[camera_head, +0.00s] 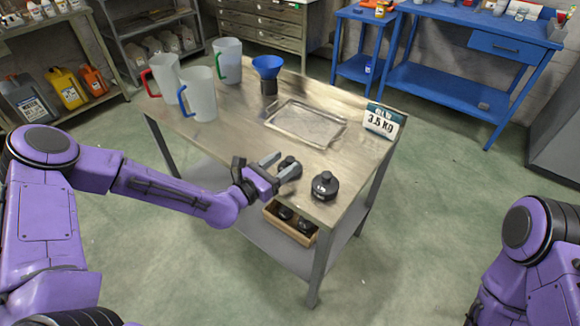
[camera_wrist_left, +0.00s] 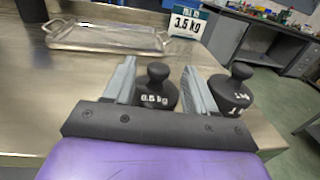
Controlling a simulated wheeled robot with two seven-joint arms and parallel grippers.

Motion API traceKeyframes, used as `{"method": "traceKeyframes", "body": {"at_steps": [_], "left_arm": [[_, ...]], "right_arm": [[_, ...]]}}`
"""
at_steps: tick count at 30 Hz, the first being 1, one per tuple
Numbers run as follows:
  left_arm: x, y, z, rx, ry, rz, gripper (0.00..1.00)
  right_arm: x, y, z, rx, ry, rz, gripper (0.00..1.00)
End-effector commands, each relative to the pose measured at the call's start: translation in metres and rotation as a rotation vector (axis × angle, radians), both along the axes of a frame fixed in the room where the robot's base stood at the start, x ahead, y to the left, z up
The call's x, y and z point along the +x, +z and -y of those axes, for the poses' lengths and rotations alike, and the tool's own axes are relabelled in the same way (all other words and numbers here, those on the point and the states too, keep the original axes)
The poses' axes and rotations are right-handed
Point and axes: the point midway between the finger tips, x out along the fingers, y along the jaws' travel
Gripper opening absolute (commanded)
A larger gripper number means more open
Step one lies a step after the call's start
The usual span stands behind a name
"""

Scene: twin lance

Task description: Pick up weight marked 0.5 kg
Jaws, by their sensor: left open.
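The 0.5 kg weight (camera_wrist_left: 155,97) is black with a round knob and a white "0.5 kg" marking. It stands upright on the table between the fingers of my left gripper (camera_wrist_left: 158,88). In the head view the weight (camera_head: 290,168) shows at the open fingers of my left gripper (camera_head: 279,166), near the table's front edge. The fingers are apart, one on each side; I cannot tell whether they touch it. A larger black weight (camera_head: 325,186) stands just to the right, outside the fingers, and also shows in the left wrist view (camera_wrist_left: 232,92). My right gripper is out of view.
A metal tray (camera_head: 306,124) lies behind the weights, with a "3.5 kg" sign (camera_head: 382,121) at its right. Clear jugs (camera_head: 202,96) and a blue funnel (camera_head: 267,67) stand farther back. A wooden box (camera_head: 290,223) with dark weights sits on the lower shelf.

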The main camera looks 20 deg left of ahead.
Motion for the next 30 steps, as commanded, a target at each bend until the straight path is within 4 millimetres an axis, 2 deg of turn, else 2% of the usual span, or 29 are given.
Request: {"method": "traceKeyframes", "body": {"at_steps": [3, 6, 13, 18, 30], "left_arm": [[0.019, -0.001, 0.010, 0.002, -0.001, 0.000, 0.56], [0.029, -0.001, 0.014, 0.001, 0.002, 0.000, 0.56], [0.031, -0.002, 0.014, 0.000, 0.004, -0.001, 0.56], [0.031, -0.002, 0.014, 0.000, 0.005, -0.001, 0.01], [0.031, 0.001, 0.014, 0.000, 0.005, 0.003, 0.00]], "right_arm": [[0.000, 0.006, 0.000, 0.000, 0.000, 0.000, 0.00], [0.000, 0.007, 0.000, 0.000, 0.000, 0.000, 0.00], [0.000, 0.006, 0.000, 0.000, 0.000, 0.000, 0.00], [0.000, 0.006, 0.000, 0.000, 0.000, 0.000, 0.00], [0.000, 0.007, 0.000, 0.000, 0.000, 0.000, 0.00]]}}
